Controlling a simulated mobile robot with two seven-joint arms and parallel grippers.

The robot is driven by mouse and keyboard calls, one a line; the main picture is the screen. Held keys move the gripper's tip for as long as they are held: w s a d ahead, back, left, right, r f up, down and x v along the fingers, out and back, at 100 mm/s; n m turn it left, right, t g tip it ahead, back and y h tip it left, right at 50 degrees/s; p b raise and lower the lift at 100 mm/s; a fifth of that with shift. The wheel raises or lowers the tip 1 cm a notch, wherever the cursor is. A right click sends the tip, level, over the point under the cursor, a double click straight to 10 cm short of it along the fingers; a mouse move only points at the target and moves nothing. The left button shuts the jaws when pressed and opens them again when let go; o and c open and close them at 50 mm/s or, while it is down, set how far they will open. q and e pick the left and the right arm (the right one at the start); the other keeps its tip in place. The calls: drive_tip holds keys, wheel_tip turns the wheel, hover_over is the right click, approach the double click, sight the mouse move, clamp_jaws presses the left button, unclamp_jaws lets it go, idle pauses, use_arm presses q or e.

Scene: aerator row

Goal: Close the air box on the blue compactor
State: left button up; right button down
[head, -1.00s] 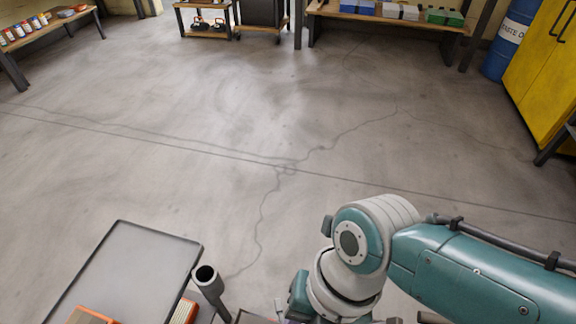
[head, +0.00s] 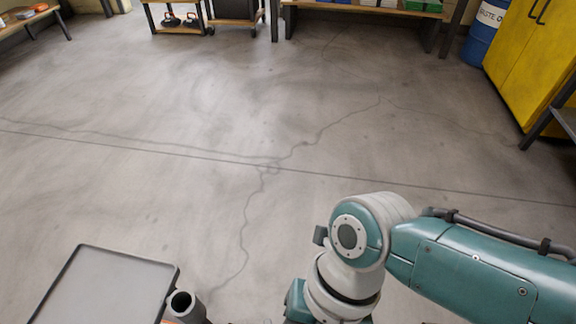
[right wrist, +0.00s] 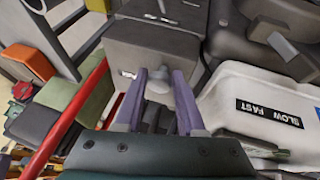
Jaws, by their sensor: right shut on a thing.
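In the right wrist view my right gripper (right wrist: 161,76) has two purple fingers shut on a small pale knob (right wrist: 158,88). The knob is in front of a dark grey box (right wrist: 152,48) with a flat top, which I take for the air box. Whether its lid is fully down cannot be told. I see no clearly blue compactor body. In the head view only my right arm shows; its gripper is below the frame. My left gripper is not in view.
A white panel (right wrist: 262,105) marked SLOW FAST is right of the gripper, and a red bar (right wrist: 75,115) slants at its left. In the head view a grey tray (head: 105,290) and a dark tube (head: 184,304) stand at lower left. The floor (head: 200,150) beyond is clear.

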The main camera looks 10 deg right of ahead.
drive_tip(key=c, duration=0.9)
unclamp_jaws()
drive_tip(key=shift+w+d+f, duration=0.1)
drive_tip(key=shift+d+f, duration=0.3)
drive_tip(key=o, duration=0.4)
drive_tip(key=p+v, duration=0.1)
drive_tip(key=v, duration=0.2)
drive_tip(key=p+v, duration=0.2)
drive_tip(key=v, duration=0.2)
drive_tip(key=a+p+v, duration=0.1)
drive_tip(key=v, duration=0.2)
drive_tip(key=shift+r+p, duration=0.3)
drive_tip(key=shift+r, duration=0.05)
